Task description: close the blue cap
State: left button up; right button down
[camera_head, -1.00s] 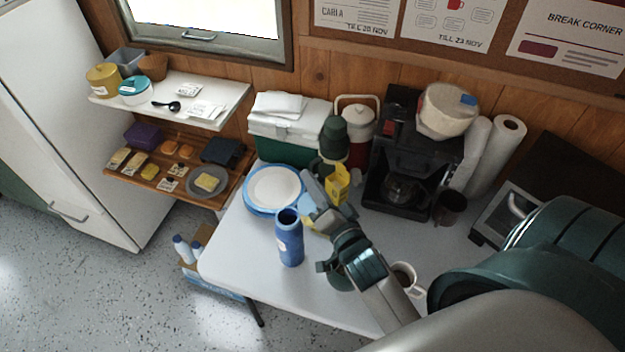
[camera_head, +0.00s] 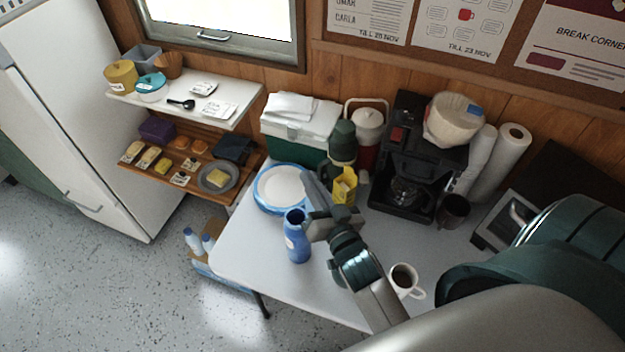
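A blue bottle (camera_head: 297,243) with a pale label stands upright near the left part of the white table. Its top looks like a dark round opening. I cannot make out a separate cap; my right gripper covers the area just right of the bottle's top. My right gripper (camera_head: 309,207) reaches in from the lower right, its fingers apart and beside the bottle's top. Nothing shows between the fingers, and I cannot tell whether they touch the bottle. My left gripper is out of view.
A blue-rimmed plate stack (camera_head: 261,203) lies behind the bottle. A yellow box (camera_head: 344,187), green flask (camera_head: 342,145) and coffee machine (camera_head: 405,185) stand behind the gripper. A coffee mug (camera_head: 404,279) is right of my forearm. The table's front left is clear (camera_head: 245,255).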

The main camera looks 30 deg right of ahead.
jog(key=c, duration=2)
grip_release()
jog(key=shift+s, duration=0.1)
jog(key=s+a+b, duration=0.1)
jog(key=s+b, duration=0.5)
jog(key=s, duration=1.1)
jog(key=shift+a, duration=0.2)
